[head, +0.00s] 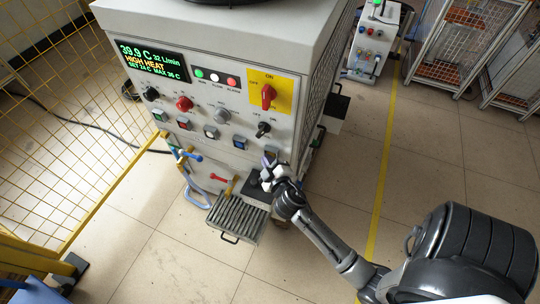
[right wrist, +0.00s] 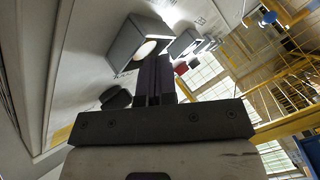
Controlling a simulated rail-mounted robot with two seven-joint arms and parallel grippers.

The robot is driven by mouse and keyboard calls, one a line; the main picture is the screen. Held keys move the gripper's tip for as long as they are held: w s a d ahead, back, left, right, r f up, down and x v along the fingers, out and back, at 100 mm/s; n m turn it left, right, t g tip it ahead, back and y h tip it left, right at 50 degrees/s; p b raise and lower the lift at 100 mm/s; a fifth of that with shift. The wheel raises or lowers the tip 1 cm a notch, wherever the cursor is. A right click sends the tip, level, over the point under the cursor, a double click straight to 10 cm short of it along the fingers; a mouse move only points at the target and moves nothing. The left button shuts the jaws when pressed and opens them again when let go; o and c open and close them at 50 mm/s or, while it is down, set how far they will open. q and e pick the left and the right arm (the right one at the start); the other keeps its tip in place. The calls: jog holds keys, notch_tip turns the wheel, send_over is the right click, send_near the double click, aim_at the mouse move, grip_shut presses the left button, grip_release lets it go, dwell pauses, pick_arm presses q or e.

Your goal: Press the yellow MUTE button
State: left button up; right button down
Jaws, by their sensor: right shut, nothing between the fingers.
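The control panel (head: 225,108) of the heater has a row of square buttons: green (head: 159,115), red (head: 184,124), pale white (head: 211,132) and blue (head: 240,142). I cannot make out a clearly yellow button or read a MUTE label. My right gripper (head: 268,167) is at the lower right of the panel, below and right of the blue button. In the right wrist view its dark fingers (right wrist: 157,64) are together and empty. They overlap a grey button housing with a pale cream face (right wrist: 146,49); contact cannot be told. My left gripper is not in view.
A red rotary switch (head: 268,96) on a yellow plate and a black knob (head: 263,129) sit above my right gripper. A ribbed tray (head: 238,218) juts out low in front. Yellow mesh fencing (head: 60,110) stands at left.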

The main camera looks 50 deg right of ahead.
jog(key=shift+a, duration=0.1)
jog(key=shift+s+a, duration=0.2)
jog(key=shift+a, duration=0.5)
jog(key=a, duration=0.2)
jog(key=s+a+b, duration=0.1)
jog(key=a, duration=0.1)
jog(key=shift+s+a, duration=0.1)
jog(key=shift+a, duration=0.3)
dwell(0.5)
